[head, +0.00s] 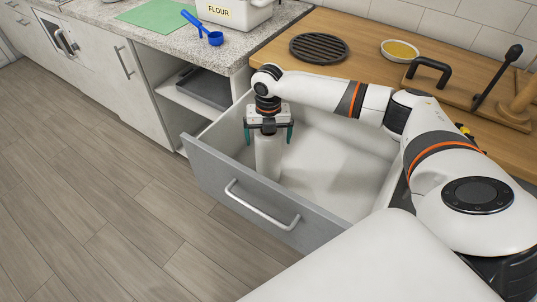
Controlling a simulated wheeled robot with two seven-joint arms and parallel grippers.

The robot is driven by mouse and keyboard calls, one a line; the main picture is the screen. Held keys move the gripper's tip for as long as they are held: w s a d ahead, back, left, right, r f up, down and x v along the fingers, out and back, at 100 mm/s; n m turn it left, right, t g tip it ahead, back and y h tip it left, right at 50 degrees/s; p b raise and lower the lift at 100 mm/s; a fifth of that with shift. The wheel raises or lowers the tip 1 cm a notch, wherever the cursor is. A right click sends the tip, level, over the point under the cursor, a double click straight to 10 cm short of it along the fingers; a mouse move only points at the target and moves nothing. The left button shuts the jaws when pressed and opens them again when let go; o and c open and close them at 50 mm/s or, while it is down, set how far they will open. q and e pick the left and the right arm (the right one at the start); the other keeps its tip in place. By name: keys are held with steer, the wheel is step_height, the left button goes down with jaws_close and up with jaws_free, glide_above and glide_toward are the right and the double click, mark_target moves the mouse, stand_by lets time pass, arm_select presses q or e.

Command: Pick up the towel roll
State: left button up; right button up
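The towel roll (268,158) is a plain white cylinder standing upright in an open drawer (330,190) with a grey front. My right gripper (269,137) points down over the roll's top, its teal fingers on either side of it. The fingers look spread wider than the roll, with a small gap at each side. The gripper's body hides the top of the roll. My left gripper is not in view.
The drawer front (235,190) with its bar handle stands close to the roll. On the wooden counter are a black trivet (318,47) and a bowl (400,50). A flour container (232,12) and blue scoop (203,30) sit on the stone counter. The rest of the drawer looks empty.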

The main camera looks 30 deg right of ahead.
steer(key=shift+f, duration=0.6)
steer(key=c, duration=1.4)
